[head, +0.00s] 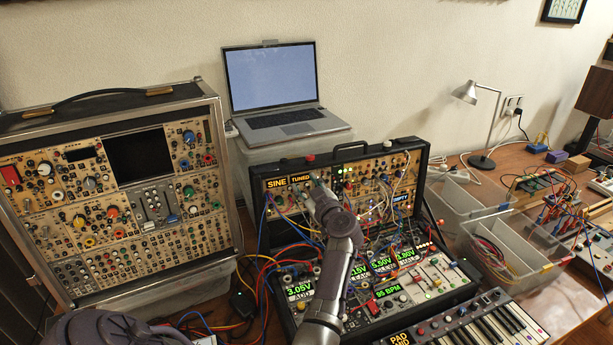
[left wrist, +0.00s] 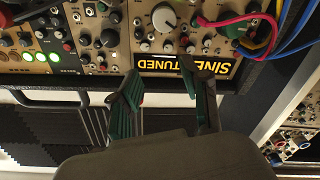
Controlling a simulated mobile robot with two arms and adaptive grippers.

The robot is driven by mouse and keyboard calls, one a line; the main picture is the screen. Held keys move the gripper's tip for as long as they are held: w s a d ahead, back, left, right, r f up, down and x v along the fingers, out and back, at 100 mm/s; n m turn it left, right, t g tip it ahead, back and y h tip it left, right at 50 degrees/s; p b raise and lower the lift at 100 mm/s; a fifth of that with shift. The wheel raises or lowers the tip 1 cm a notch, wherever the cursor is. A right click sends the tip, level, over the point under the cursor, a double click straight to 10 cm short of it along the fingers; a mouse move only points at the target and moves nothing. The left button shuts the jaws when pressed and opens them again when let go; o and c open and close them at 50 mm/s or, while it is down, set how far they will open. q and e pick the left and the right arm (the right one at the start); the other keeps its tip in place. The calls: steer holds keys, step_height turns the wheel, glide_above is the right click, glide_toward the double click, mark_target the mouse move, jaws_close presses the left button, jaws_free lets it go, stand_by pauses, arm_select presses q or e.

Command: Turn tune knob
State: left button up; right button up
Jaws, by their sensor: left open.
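The black synth case (head: 430,165) stands open, with a yellow "SINE" label (head: 277,182) and a "TUNED" label (head: 301,178) on its upper panel. My left gripper (head: 318,190) is in front of that panel, just right of the labels, hiding part of it. In the left wrist view, the left gripper (left wrist: 160,75) is open and empty, its two green-edged fingers apart. A large white-topped knob (left wrist: 163,18) lies beyond the fingertips, apart from them. Several smaller knobs surround it. I cannot read which knob is marked tune. My right gripper is out of view.
Patch cables (left wrist: 250,22) cross the panel beside the knobs. A larger synth case (head: 225,180) stands left, a laptop (head: 275,90) behind. A keyboard (head: 490,325) is in front. Clear bins (head: 515,262) and a lamp (head: 482,162) are on the right.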

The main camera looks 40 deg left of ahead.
mark_target(307, 170)
arm_select(q)
step_height(307, 170, up, 5)
steer(key=shift+f, duration=0.1)
steer(key=shift+d, duration=0.1)
stand_by(0.6)
